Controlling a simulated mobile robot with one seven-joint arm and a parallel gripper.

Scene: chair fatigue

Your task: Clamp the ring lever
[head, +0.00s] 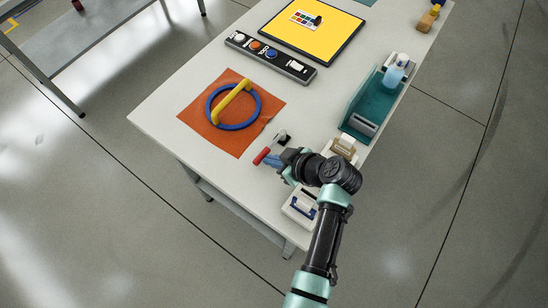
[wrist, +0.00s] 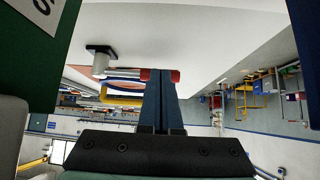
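A small lever has a red handle (head: 262,156) and a dark base (head: 283,137), and stands near the table's front corner. A blue ring (head: 211,114) with a yellow bar (head: 231,100) across it lies on an orange cloth to its left. My gripper (head: 273,161) is low over the table beside the red handle. In the wrist view my gripper (wrist: 161,74) has its two blue fingers together. The red handle (wrist: 175,76) shows on both sides of their tips; the fingers hide its middle, and I cannot tell whether they touch it.
The orange cloth (head: 197,128) lies on the white table (head: 163,118). A button box (head: 270,57), a yellow board (head: 335,37) and a teal tray (head: 357,112) stand farther back. Tape dispensers (head: 301,203) flank my wrist closely.

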